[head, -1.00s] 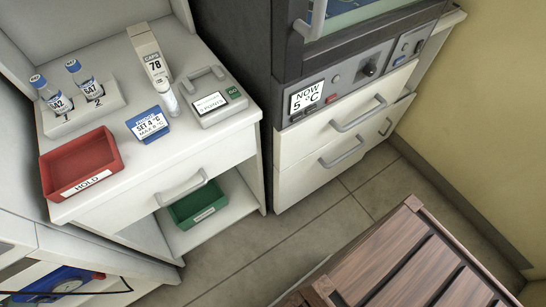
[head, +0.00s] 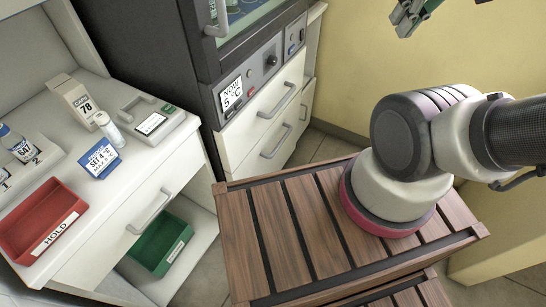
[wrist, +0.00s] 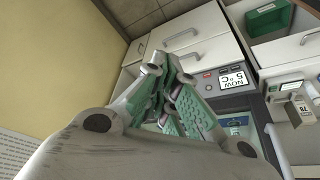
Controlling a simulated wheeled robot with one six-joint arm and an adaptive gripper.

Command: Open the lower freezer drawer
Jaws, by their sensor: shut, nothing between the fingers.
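The white lower freezer drawer (head: 252,164) is shut below a white upper drawer (head: 243,133), under the dark cabinet's control panel. A grey bar handle (head: 276,142) is on its front. The drawer fronts also show in the wrist view, with the lower one (wrist: 206,22) toward the top. My gripper (head: 408,17) is at the upper right of the head view, partly cut off by the edge. It is well apart from the drawers and holds nothing. In the wrist view its green-padded fingers (wrist: 166,66) are together and point toward the cabinet, hiding part of it.
A panel display (head: 232,91) reads "NOW 5 °C". A slatted wooden top (head: 262,236) fills the near foreground. At left, a white bench has a red HOLD tray (head: 45,213), vials and a green bin (head: 160,246) below. A yellow wall is at right. A strip of floor is clear before the drawers.

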